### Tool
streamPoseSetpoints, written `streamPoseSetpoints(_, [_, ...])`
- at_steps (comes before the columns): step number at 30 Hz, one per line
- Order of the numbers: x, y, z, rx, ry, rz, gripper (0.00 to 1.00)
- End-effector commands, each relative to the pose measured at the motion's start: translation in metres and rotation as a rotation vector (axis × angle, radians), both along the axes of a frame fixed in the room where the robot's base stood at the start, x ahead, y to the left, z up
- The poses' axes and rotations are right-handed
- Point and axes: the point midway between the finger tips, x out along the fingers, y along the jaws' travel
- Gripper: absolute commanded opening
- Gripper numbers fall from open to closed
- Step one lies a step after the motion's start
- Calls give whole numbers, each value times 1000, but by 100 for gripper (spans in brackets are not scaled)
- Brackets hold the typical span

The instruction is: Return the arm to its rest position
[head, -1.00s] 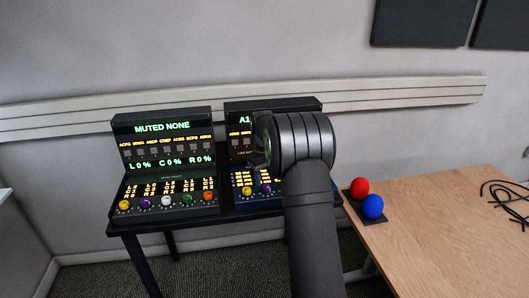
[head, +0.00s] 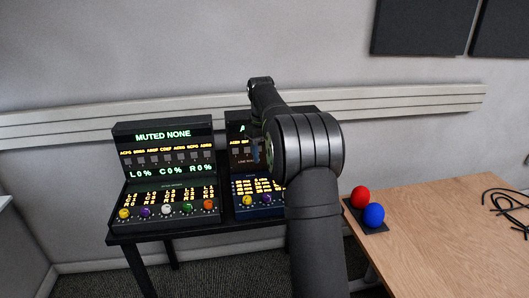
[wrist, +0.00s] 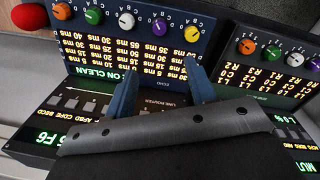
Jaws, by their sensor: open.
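In the wrist view, my gripper (wrist: 162,72) shows two blue fingers set apart with nothing between them. It faces the right console (wrist: 90,58), which appears upside down with its knobs at the top. Whether the fingers touch the console I cannot tell. In the head view, my dark arm rises in front of the right console (head: 247,202) and covers much of it. My gripper is mostly hidden there behind the arm.
The left console (head: 163,130) reads "MUTED NONE" and stands on a black table (head: 140,238). A red ball (head: 360,196) and a blue ball (head: 373,215) sit on a dark base on the wooden table (head: 450,235). Black cables (head: 505,200) lie at its right.

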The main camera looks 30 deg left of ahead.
Motion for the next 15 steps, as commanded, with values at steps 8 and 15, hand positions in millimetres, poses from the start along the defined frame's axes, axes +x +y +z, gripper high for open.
streamPoseSetpoints(8, [0,0,0,0,0,0,51])
streamPoseSetpoints(15, [1,-1,-17,-2,2,0,51])
